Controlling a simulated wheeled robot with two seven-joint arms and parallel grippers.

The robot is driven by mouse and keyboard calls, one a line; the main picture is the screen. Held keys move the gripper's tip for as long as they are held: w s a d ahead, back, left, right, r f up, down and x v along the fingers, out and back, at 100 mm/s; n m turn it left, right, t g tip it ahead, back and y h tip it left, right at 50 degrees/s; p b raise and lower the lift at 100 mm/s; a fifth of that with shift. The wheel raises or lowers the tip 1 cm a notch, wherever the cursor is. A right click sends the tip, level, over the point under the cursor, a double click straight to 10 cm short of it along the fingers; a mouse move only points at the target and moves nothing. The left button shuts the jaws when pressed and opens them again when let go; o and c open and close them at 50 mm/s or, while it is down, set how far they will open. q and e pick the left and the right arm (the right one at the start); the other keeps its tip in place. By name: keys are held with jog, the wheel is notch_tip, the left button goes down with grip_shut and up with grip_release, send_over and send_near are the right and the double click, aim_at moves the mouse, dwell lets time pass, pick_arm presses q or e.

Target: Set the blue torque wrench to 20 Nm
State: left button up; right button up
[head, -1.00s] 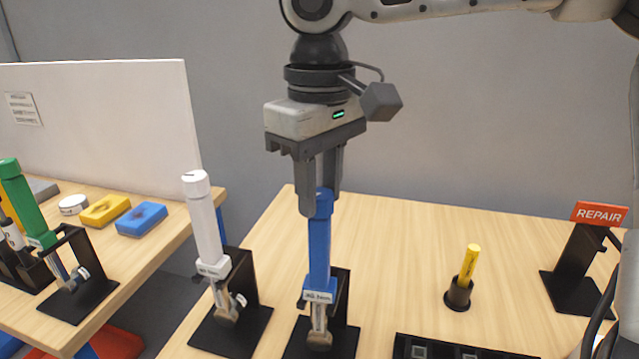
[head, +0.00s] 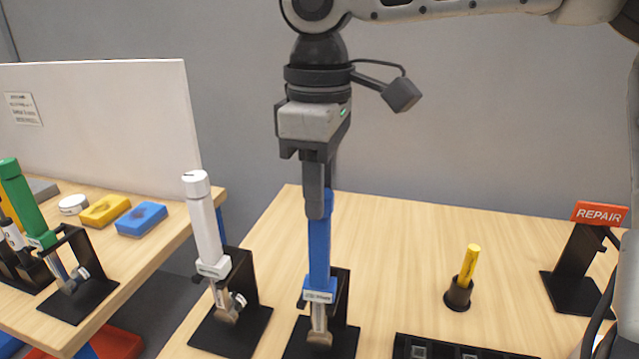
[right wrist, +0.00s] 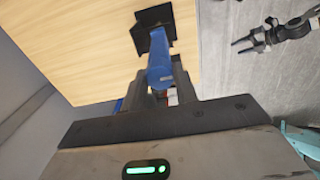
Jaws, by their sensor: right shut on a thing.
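The blue torque wrench (head: 319,255) stands upright in a black stand (head: 343,340) on the table, with a small label window low on its body; the number there is too small to read. My right gripper (head: 317,205) points down and is shut on the top end of the blue wrench's handle. The right wrist view shows the blue handle (right wrist: 160,65) between the fingers. My left gripper is not in the head view; a dark open gripper (right wrist: 275,35) shows at the upper right of the right wrist view, likely my left one.
A white wrench (head: 205,225) in its own stand is close on the left. A green wrench (head: 25,205) stands on the left table. A yellow marker (head: 468,265) in a holder, a REPAIR sign (head: 599,214) and a black tray (head: 460,350) are to the right.

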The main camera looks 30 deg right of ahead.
dwell(0.7)
jog(key=o, duration=1)
jog(key=shift+r, duration=0.15)
notch_tip(320, 180, up, 16)
jog(key=shift+f, duration=0.1)
